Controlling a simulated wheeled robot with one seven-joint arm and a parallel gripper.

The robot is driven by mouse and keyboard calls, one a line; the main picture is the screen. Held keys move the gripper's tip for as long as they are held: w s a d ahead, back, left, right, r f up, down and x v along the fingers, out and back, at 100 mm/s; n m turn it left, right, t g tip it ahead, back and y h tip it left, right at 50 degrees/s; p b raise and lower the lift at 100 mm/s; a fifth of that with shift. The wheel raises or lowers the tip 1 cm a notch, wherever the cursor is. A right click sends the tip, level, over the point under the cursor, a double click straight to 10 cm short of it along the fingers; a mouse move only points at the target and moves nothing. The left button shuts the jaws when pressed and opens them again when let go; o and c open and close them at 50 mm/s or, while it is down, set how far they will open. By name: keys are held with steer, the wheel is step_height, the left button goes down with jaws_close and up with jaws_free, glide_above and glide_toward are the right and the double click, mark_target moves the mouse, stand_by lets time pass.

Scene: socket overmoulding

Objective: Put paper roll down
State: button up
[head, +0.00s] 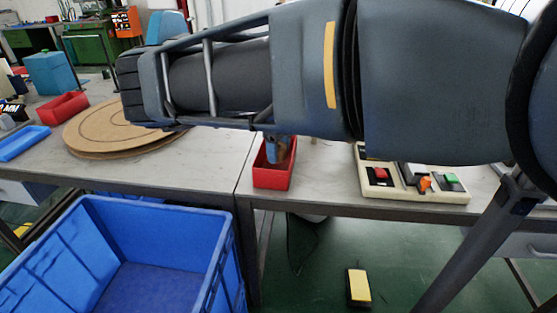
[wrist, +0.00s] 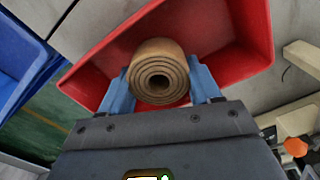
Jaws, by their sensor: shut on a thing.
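The paper roll (wrist: 158,72) is a brown, tightly wound roll seen end-on in the wrist view. My gripper (wrist: 160,88) is shut on it, with one blue finger on each side. The roll is over or inside a red bin (wrist: 236,62); I cannot tell whether it touches the bin's floor. In the head view the red bin (head: 272,179) stands on the table near its front edge. My gripper's blue fingers (head: 277,149) show at the bin's opening, below my arm. The roll is hidden or too small to make out there.
A control box with buttons (head: 415,187) stands right of the bin. A round brown board (head: 110,130) lies on the left table. Another red bin (head: 62,107) and a blue tray (head: 22,143) are farther left. A large blue crate (head: 165,213) stands in front of the tables.

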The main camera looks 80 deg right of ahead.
mark_target(278, 168)
steer(key=shift+f, duration=1.9)
steer(key=shift+f, duration=0.15)
steer(key=o, duration=1.1)
steer(key=shift+c, duration=0.2)
step_height(278, 168, up, 12)
steer(key=shift+r, duration=0.2)
